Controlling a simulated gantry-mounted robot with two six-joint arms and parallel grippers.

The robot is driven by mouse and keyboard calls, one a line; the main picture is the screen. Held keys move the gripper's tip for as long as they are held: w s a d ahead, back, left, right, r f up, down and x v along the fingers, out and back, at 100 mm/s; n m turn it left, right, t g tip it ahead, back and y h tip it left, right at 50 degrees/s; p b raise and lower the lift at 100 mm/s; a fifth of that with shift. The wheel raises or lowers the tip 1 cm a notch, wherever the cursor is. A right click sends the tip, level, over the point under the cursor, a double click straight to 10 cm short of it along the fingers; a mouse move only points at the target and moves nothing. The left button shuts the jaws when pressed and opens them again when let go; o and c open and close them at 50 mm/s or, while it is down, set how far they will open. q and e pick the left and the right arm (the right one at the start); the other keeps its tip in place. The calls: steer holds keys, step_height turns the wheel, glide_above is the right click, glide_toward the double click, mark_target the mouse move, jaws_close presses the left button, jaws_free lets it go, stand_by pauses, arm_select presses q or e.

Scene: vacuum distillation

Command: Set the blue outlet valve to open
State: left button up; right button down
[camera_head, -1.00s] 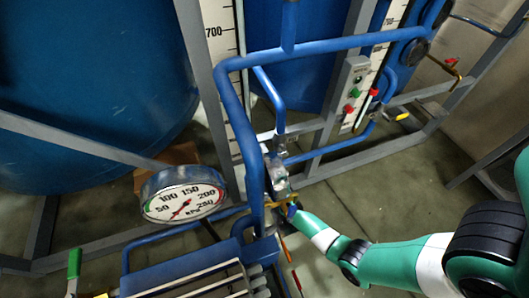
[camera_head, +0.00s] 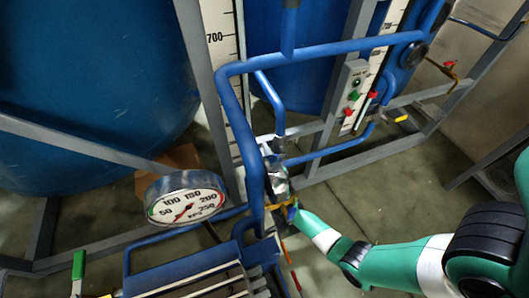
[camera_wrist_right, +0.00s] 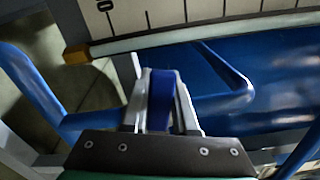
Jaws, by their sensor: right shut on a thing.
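My right gripper shows in the right wrist view (camera_wrist_right: 161,82), its two pale fingers closed on a blue valve handle (camera_wrist_right: 160,100). In the head view my right gripper (camera_head: 277,181) is at the blue pipework beside the gauge, where the handle itself is hard to make out. A blue pipe (camera_head: 243,120) runs down close to the gripper's left side. A small yellow part (camera_head: 283,204) shows by my wrist. How far the valve is turned cannot be told. My left gripper is not in view.
A round pressure gauge (camera_head: 186,198) stands left of my right gripper. A green lever (camera_head: 78,265) is at the lower left. Blue tanks (camera_head: 90,80) and grey frame bars stand behind. A control panel (camera_head: 352,90) is farther right.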

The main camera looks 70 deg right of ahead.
steer(key=shift+s+d+r+m+p, duration=0.2)
steer(key=shift+r+m, duration=0.4)
steer(key=shift+m, duration=0.4)
steer(key=shift+s+d+r+m+p, duration=0.2)
steer(key=shift+r+m, duration=0.4)
steer(key=shift+m, duration=0.4)
steer(key=c, duration=0.7)
jaws_free()
steer(key=p+v, duration=0.3)
steer(key=v, duration=0.8)
steer(key=shift+s+a, duration=0.2)
steer(key=shift+s, duration=0.05)
